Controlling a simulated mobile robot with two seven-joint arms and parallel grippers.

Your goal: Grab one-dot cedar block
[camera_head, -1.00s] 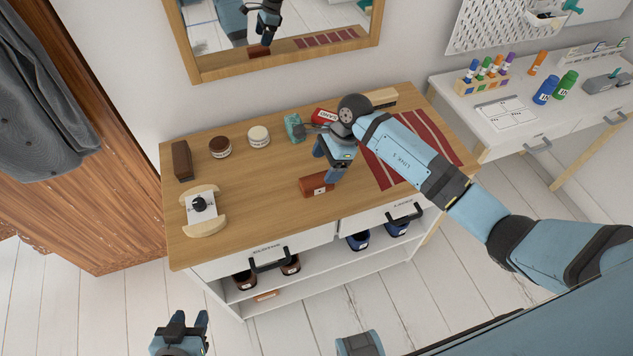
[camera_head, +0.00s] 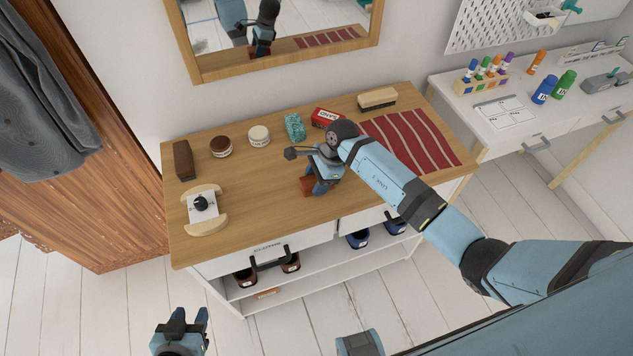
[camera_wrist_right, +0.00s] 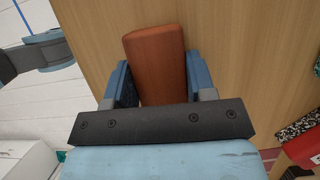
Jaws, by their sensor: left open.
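The reddish-brown cedar block (camera_head: 307,187) lies on the wooden desk top near its front edge. My right gripper (camera_head: 322,188) is lowered over it from above and partly hides it. In the right wrist view the block (camera_wrist_right: 157,62) sits between the two blue fingers of that gripper (camera_wrist_right: 160,88), one close along each side. I cannot tell whether both fingers press on it. No dot shows on the block's visible faces. My left gripper (camera_head: 183,322) is open and empty, low in front of the desk, over the floor.
A red box (camera_head: 326,117), a teal patterned block (camera_head: 294,127), two round tins and a brush (camera_head: 377,98) stand along the back. A striped red mat (camera_head: 412,140) lies at right. A dark brown block (camera_head: 183,160) and a dial stand (camera_head: 205,212) are at left.

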